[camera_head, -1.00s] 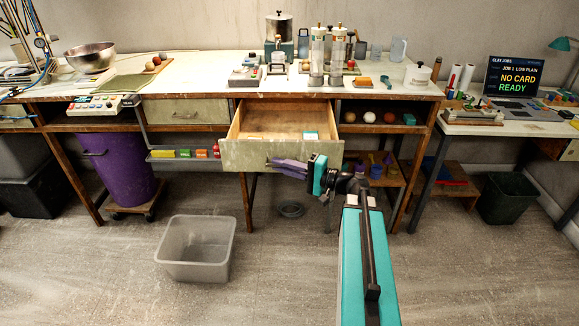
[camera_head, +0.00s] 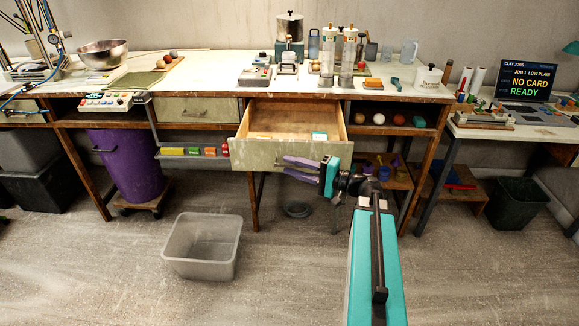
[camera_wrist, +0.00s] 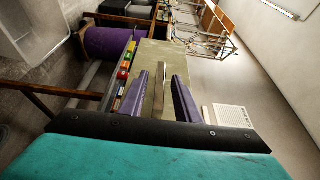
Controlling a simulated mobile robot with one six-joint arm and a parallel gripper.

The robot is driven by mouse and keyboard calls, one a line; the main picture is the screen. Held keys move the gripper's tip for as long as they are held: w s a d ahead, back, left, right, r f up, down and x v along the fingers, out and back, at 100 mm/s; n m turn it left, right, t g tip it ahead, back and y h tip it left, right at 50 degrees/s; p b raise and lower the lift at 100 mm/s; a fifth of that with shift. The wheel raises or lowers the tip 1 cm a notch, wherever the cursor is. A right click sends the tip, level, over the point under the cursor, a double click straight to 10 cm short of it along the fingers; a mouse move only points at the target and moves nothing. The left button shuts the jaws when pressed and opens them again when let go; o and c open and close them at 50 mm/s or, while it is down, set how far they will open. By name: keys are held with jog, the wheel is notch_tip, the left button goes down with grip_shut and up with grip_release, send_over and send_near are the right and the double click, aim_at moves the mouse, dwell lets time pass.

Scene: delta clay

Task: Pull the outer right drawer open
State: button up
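The drawer (camera_head: 252,154) right of the closed one stands pulled well out from under the workbench, its pale greenish front facing me. Its handle (camera_wrist: 160,84) shows as a metal bar in the wrist view. My gripper (camera_head: 286,167) is at the right part of the drawer front, its purple fingers pointing left. In the wrist view my gripper (camera_wrist: 161,94) is open, one finger on each side of the handle, with gaps between. The handle is mostly hidden behind the fingers in the head view.
A closed drawer (camera_head: 197,109) is to the left, with a rack of coloured blocks (camera_head: 192,155) below it. A translucent bin (camera_head: 202,267) stands on the floor in front. An open shelf (camera_head: 393,130) with balls is right of the drawer.

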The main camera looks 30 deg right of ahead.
jog(key=v, duration=1.2)
jog(key=shift+s, duration=0.15)
dwell(0.3)
